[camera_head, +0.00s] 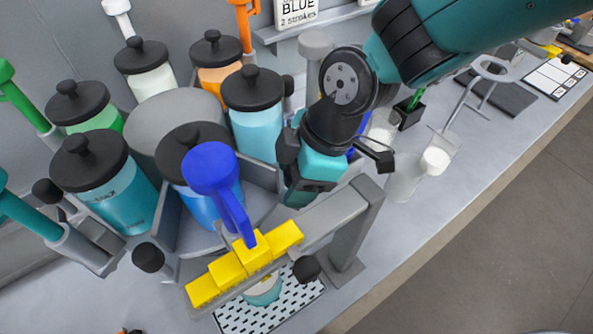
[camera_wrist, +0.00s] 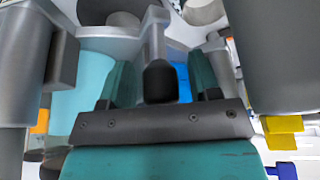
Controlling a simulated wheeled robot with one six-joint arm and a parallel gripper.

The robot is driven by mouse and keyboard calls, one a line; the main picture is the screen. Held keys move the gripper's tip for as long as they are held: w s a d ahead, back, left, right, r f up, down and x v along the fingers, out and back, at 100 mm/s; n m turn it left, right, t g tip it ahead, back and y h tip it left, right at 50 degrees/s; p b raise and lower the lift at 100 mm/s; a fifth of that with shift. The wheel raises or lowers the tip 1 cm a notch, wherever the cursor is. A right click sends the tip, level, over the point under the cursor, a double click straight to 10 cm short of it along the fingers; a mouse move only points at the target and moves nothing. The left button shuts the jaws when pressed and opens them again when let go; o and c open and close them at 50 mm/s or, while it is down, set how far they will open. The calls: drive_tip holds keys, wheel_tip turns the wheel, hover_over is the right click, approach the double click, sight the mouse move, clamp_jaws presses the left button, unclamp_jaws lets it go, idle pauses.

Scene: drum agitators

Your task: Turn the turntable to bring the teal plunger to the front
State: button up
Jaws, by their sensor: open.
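The grey turntable (camera_head: 176,112) carries several jars with black lids around its hub. The teal plunger (camera_head: 28,215) is at the far left edge of the head view, beside the teal jar (camera_head: 118,195). The blue plunger (camera_head: 212,170) is at the front, above the yellow stepped bar. My gripper (camera_head: 308,185) is low on the turntable's right side, by the light-blue jar (camera_head: 256,128). In the wrist view my gripper (camera_wrist: 161,80) is open, with a black knob (camera_wrist: 160,83) on a grey rod between its teal fingers. Contact cannot be told.
The yellow stepped bar (camera_head: 228,270) on its grey frame (camera_head: 352,225) stands close to my gripper, in front. Below it is a perforated tray (camera_head: 270,312). Other black knobs (camera_head: 148,257) stick out around the turntable. Clear cups (camera_head: 404,178) stand on the counter to the right.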

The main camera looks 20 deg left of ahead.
clamp_jaws()
drive_tip(key=shift+w+n, duration=0.25)
drive_tip(key=shift+n, duration=0.05)
idle(0.4)
